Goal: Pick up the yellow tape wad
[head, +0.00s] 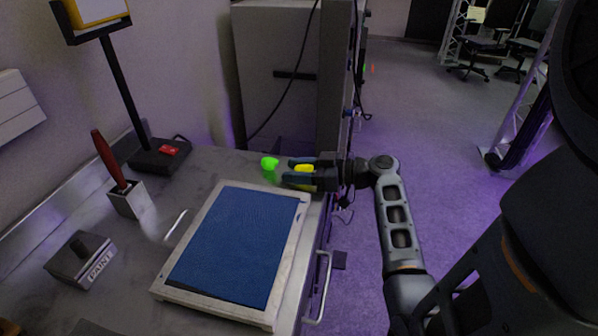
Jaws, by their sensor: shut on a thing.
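The yellow tape wad (304,168) is a small bright yellow lump between the two dark fingers of my gripper (291,171). My gripper reaches in from the right over the far right corner of the grey worktop and is shut on the wad. The fingers cover part of it. I cannot tell whether the wad touches the worktop or is clear of it. A bright green object (269,163) stands just left of my fingertips.
A blue mat in a pale frame (237,246) lies on the worktop (195,180) near my gripper. A red-handled brush in a holder (128,200), a box marked PAINT (84,261) and a lamp-like stand (160,155) stand left. A grey cabinet (278,60) rises behind.

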